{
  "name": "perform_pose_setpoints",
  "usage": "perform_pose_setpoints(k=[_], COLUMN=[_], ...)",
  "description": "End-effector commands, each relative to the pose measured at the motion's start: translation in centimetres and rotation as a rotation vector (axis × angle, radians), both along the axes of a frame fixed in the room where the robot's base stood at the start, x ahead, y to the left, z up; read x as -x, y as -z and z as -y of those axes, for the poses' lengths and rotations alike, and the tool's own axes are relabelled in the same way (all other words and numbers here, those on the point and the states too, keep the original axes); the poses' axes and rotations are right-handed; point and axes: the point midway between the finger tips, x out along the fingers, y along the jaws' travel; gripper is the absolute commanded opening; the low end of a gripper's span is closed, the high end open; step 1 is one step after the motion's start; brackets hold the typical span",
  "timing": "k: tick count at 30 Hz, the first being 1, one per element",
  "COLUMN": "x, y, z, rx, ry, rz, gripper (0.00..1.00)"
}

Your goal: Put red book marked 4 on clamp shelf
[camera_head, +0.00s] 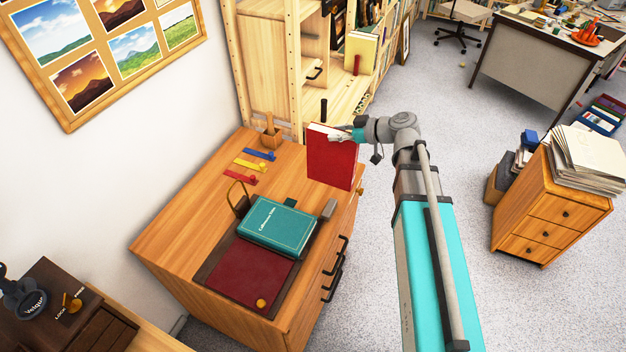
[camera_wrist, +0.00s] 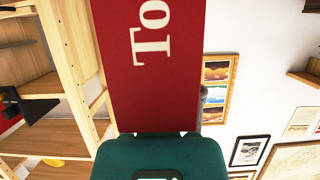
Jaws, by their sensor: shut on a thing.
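A red book (camera_head: 332,160) stands upright above the right back part of the wooden cabinet top. My gripper (camera_head: 343,134) is shut on its upper edge. In the wrist view the red book (camera_wrist: 150,70) fills the middle, with white letters "To" on its face and its near edge at my gripper (camera_wrist: 160,134). No number 4 shows on it. Whether its lower edge touches the cabinet top is hard to tell. A pale wooden shelf unit (camera_head: 290,60) stands behind the cabinet; I cannot tell which part is the clamp shelf.
The wooden cabinet (camera_head: 175,225) bears a teal book (camera_head: 278,226), a dark red pad (camera_head: 250,272), coloured strips (camera_head: 250,165) and a wooden cup (camera_head: 270,137). A drawer unit (camera_head: 550,205) with papers stands right. Grey floor is open between them.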

Motion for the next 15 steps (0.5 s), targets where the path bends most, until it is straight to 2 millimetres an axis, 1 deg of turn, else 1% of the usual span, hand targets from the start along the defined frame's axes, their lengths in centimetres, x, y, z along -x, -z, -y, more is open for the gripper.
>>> perform_pose_setpoints(k=[6,15], x=[0.8,1.0], y=[-0.2,-0.2], z=[-1.0,-1.4], rx=[-0.002,-0.002], ry=[0.0,0.0], rz=[0.002,0.002], gripper=[0.0,0.0])
